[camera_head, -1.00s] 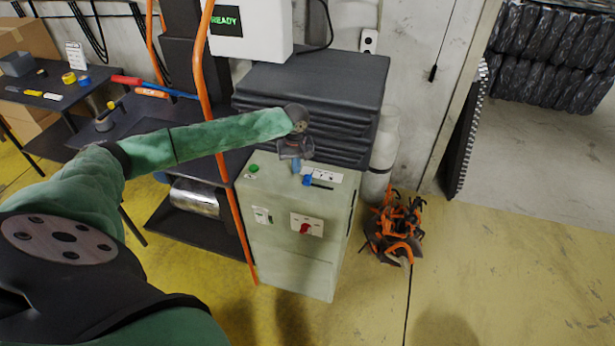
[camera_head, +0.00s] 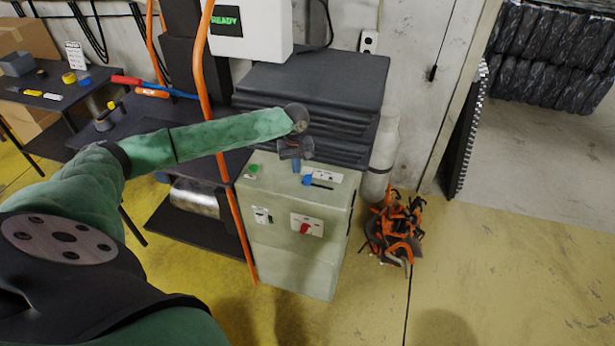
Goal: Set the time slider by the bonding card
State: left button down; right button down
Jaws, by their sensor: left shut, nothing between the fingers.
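The pale green cabinet (camera_head: 292,255) stands in the middle of the view. Its top carries a slider with a blue knob (camera_head: 307,180) at the left end of a dark slot, beside a white scale label (camera_head: 325,176). My left gripper (camera_head: 296,166) is shut and empty, pointing down just behind and left of the knob. I cannot tell whether it touches the knob. A white printed card (camera_head: 75,55) stands at the back of the left table; its text is too small to read. My right gripper is out of view.
A green button (camera_head: 254,168) and a red switch (camera_head: 305,228) are on the cabinet. A dark stack of slabs (camera_head: 312,85) rises behind it. An orange hose (camera_head: 212,120) runs down its left side. An orange and black heap (camera_head: 396,235) lies on the floor to the right.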

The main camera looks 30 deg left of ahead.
aim_at(297, 181)
pick_arm(q)
jog(key=shift+f, duration=2.3)
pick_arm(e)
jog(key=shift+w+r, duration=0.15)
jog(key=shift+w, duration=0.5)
